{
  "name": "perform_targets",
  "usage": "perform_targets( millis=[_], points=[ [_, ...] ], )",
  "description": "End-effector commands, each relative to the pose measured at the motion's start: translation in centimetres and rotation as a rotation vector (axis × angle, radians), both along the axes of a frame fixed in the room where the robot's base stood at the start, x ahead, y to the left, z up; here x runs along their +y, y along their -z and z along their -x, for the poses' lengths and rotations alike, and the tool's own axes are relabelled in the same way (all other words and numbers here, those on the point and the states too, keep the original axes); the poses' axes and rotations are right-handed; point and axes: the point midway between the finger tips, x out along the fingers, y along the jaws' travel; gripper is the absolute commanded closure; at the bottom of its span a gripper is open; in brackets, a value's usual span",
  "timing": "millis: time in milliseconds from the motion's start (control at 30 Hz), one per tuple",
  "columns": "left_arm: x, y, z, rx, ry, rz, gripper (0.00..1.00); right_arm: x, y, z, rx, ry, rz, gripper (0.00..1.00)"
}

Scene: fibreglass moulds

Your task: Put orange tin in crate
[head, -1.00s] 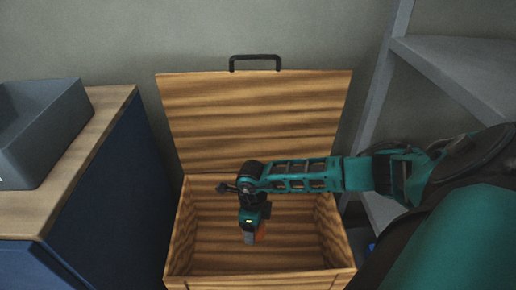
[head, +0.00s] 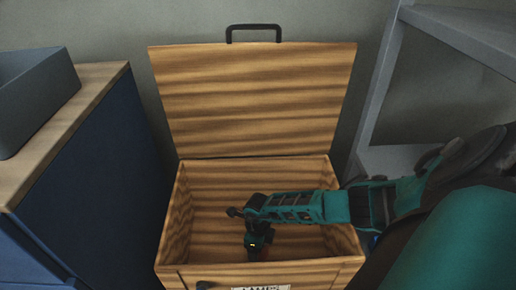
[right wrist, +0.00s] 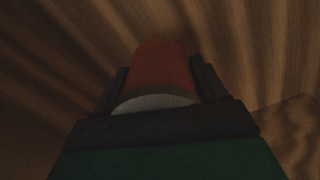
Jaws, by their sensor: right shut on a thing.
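The orange tin (right wrist: 163,68) sits between the two dark fingers of my right gripper (right wrist: 160,85) in the right wrist view, with its pale end towards the camera. The gripper is shut on it. In the head view my right gripper (head: 256,254) points down inside the open wooden crate (head: 345,240), below its rim; the tin is hidden there behind the gripper and the crate's front wall. Striped wood lies around the tin in the wrist view. I cannot tell whether the tin touches the crate floor. My left gripper is not in view.
The crate's lid (head: 252,100) stands open at the back, with a dark handle (head: 253,28) on top. A blue cabinet (head: 95,170) with a grey bin (head: 35,98) on it stands at the left. A grey shelf rack (head: 380,90) stands at the right.

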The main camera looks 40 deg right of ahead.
Motion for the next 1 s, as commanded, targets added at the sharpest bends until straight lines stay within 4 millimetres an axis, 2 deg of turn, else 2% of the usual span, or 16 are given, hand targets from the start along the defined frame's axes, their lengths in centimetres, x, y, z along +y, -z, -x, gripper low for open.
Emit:
perform_targets(
  millis=[100, 200, 433, 667, 700, 933, 1000],
  points=[
    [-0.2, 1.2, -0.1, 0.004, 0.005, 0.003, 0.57, 0.1, 2.4, 0.0, 0.0, 0.001, -0.001, 0.66],
    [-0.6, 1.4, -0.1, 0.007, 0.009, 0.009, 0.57, 0.0, 3.6, 0.0, 0.0, 0.001, 0.0, 0.66],
    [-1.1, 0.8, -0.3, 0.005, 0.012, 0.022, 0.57, 0.0, 3.8, -0.1, -0.001, -0.001, 0.0, 0.66],
    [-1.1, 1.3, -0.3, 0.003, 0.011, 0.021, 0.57, 0.0, 4.3, 0.0, -0.001, -0.001, 0.0, 0.66],
    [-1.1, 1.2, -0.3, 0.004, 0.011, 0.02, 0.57, 0.0, 4.2, 0.0, 0.0, -0.001, 0.0, 0.26],
    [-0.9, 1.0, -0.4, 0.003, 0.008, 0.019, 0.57, 0.0, 4.2, 0.0, 0.001, -0.001, 0.0, 0.04],
    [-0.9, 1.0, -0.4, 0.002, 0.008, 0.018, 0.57, 0.0, 4.2, 0.0, 0.001, -0.001, 0.0, 0.02]
  ],
)
